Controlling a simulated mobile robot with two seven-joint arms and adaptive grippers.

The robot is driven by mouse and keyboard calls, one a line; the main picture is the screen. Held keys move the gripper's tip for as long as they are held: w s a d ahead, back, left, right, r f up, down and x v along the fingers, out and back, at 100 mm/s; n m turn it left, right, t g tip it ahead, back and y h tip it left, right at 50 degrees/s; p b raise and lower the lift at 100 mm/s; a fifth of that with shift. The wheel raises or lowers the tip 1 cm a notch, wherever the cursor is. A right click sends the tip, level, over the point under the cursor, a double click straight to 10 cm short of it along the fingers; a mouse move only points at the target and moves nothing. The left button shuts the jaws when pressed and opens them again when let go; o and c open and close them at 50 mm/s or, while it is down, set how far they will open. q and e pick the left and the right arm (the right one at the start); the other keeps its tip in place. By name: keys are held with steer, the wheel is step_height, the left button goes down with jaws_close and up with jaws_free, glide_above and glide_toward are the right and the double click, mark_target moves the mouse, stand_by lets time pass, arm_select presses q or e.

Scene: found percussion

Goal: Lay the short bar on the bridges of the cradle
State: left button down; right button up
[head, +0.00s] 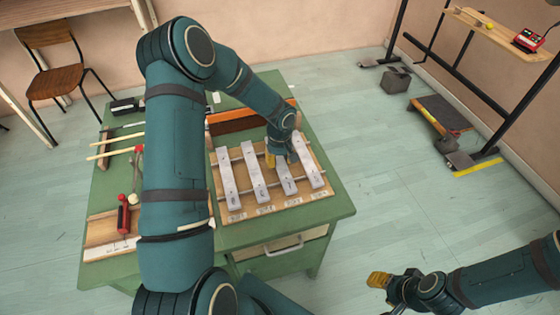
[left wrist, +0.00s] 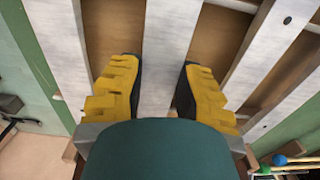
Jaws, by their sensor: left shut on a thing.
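The cradle (head: 236,216) is a wooden board on the green table, with thin pale bridges running crosswise. Several pale grey bars lie side by side over it. My left gripper (head: 279,156) is at the far part of the third bar from the left, which I take as the short bar (head: 287,181). In the left wrist view, the yellow-padded fingers (left wrist: 160,92) are shut on both sides of this bar (left wrist: 169,42). It lies in line with its neighbours; I cannot tell whether it touches the bridges. My right gripper (head: 380,281) is low at the right, away from the table; its jaws are unclear.
A neighbouring bar (head: 311,166) stands close on the right and another (head: 257,175) on the left. Sticks, mallets and a red-handled tool (head: 123,214) lie on the table's left side. A shelf rack stands at the far right.

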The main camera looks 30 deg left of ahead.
arm_select(q)
steer(key=shift+f, duration=0.1)
steer(key=c, duration=0.8)
jaws_free()
steer(key=shift+o, duration=0.2)
